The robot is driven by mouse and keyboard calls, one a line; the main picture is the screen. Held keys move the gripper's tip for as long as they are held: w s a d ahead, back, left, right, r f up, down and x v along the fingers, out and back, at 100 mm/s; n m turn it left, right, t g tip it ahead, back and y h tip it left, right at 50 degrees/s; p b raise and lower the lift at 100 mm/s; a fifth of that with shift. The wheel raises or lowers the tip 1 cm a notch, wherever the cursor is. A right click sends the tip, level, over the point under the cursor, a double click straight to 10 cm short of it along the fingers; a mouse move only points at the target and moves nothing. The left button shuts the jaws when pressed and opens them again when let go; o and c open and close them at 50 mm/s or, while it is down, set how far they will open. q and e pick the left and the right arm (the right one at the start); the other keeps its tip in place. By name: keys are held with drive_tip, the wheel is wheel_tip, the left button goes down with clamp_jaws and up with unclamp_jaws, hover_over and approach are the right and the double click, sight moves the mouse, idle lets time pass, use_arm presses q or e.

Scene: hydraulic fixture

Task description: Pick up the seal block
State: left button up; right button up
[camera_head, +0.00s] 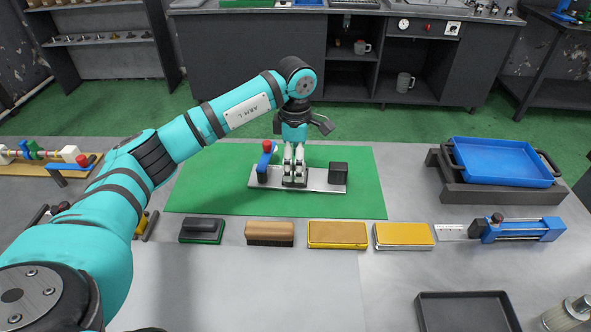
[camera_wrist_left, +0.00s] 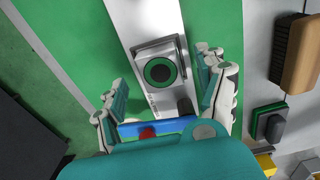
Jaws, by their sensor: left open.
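The seal block, a grey block with a dark round opening ringed in green (camera_wrist_left: 160,72), sits on a pale metal plate (camera_wrist_left: 142,18). In the head view it shows as a low dark piece (camera_head: 295,183) on the plate (camera_head: 321,187), partly hidden by my gripper. My left gripper (camera_head: 294,166) points down just above it. In the left wrist view its open fingers (camera_wrist_left: 163,84) stand on either side, with the block between and slightly ahead of them. I cannot tell whether they touch it. My right gripper is not in view.
A blue clamp with a red knob (camera_head: 266,160) stands on the plate's left; a black block (camera_head: 338,173) stands on its right. The plate lies on a green mat (camera_head: 210,190). Brushes (camera_head: 269,233) and yellow blocks (camera_head: 337,234) line the front. A blue tray (camera_head: 505,175) is right.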

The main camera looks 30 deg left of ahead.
use_arm(q)
drive_tip(key=shift+f, duration=0.85)
drive_tip(key=shift+c, duration=0.4)
